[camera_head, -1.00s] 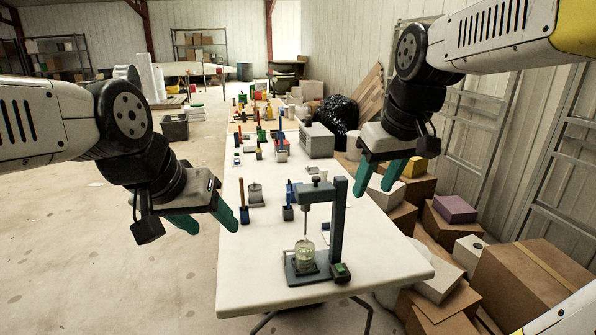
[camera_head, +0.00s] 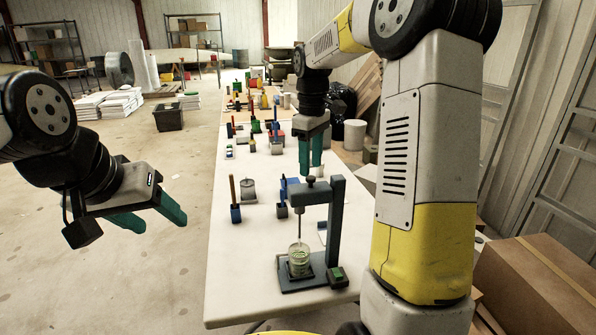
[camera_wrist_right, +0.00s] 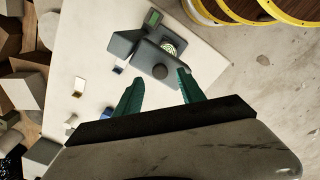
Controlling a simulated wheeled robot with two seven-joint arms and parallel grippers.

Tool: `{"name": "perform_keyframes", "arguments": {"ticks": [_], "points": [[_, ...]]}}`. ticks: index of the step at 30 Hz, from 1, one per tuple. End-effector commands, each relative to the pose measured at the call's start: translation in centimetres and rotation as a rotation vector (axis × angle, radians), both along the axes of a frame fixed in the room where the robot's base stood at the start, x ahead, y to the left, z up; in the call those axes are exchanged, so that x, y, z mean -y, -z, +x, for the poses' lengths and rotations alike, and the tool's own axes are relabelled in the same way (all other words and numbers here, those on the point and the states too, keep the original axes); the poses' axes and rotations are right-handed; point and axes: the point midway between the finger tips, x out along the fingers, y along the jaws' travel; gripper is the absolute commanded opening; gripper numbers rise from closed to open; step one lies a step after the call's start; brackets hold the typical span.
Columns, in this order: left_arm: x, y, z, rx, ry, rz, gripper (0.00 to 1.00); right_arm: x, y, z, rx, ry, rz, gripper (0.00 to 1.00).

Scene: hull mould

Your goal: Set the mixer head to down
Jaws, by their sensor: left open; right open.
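The mixer (camera_head: 337,230) stands near the front end of the white table, with a grey post, a raised head (camera_head: 312,192) and a thin shaft reaching down to a clear cup (camera_head: 299,262) on its base. My left gripper (camera_head: 160,220) is open and empty, left of the table.
The white table (camera_head: 245,280) has small holders (camera_head: 236,212) and blocks behind the mixer. Cardboard boxes (camera_head: 545,290) stand on the right.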

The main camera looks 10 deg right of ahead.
Motion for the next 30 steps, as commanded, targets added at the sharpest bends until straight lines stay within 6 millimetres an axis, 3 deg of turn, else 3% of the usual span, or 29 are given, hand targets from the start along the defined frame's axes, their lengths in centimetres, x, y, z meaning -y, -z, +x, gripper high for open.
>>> {"name": "perform_keyframes", "arguments": {"ticks": [6,16,17,24,30], "points": [[0.0,0.0,0.0,0.0,0.0,0.0,0.57,0.0,2.7,0.0,-0.001,0.001,-0.001,0.47],[0.0,0.0,0.0,0.0,0.0,0.0,0.57,0.0,3.2,0.0,0.0,0.002,0.0,0.47],[0.0,0.0,0.0,0.0,0.0,0.0,0.57,0.0,3.2,0.0,0.001,0.002,0.001,0.45],[0.0,0.0,0.0,0.0,0.0,0.0,0.57,0.0,3.2,0.0,0.001,0.002,0.0,0.0],[0.0,0.0,0.0,0.0,0.0,0.0,0.57,0.0,3.1,0.0,0.001,0.002,0.0,0.0]]}}
